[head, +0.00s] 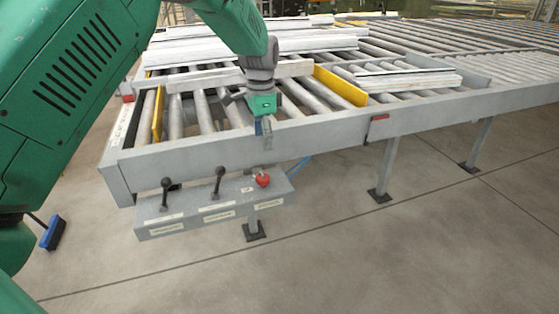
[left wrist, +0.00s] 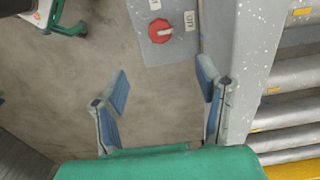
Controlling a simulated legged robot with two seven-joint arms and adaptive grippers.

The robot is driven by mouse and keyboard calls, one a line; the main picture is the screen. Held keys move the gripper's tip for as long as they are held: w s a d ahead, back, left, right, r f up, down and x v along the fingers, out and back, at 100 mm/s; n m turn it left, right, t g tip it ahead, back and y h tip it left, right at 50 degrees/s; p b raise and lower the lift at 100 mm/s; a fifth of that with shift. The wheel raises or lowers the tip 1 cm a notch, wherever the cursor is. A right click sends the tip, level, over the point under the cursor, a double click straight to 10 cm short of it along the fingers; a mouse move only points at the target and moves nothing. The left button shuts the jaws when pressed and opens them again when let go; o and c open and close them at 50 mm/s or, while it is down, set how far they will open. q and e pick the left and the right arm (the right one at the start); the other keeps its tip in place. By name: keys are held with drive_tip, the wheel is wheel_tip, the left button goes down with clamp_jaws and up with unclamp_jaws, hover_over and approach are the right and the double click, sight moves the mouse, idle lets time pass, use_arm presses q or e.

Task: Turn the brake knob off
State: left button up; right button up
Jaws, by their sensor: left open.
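The red brake knob (head: 262,180) sits at the right end of the grey control box (head: 185,222), below the conveyor's front rail. It also shows in the left wrist view (left wrist: 160,32), on the grey panel between small white labels, whose text I cannot read surely. A pale mark shows on the knob; its setting is unclear. My left gripper (head: 264,130) hangs in front of the rail, above the knob and apart from it. In the left wrist view its blue-padded fingers (left wrist: 164,85) are spread, with only floor between them. My right gripper is not in view.
Two black levers, one at left (head: 169,193) and one in the middle (head: 218,182), stand on the control box. The roller conveyor's front rail (head: 190,148) runs close behind my left gripper. Pale profiles (head: 405,82) lie on the rollers. The floor in front is clear.

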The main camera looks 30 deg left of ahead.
sight(262, 174)
use_arm(q)
drive_tip(key=f, duration=0.7)
drive_tip(key=d+f, duration=0.1)
drive_tip(key=f, duration=0.3)
drive_tip(key=shift+s, duration=0.1)
drive_tip(key=a+f, duration=0.2)
drive_tip(key=a, duration=0.1)
drive_tip(key=shift+a+f, duration=0.15)
drive_tip(key=shift+f, duration=0.05)
drive_tip(key=shift+d, duration=0.2)
drive_tip(key=shift+c, duration=1.2)
drive_tip(key=shift+d+r, duration=0.3)
drive_tip(key=shift+d, duration=0.55)
drive_tip(key=c, duration=0.9)
drive_tip(key=shift+d, duration=0.15)
drive_tip(key=shift+a+p, duration=0.3)
drive_tip(key=shift+a, duration=0.25)
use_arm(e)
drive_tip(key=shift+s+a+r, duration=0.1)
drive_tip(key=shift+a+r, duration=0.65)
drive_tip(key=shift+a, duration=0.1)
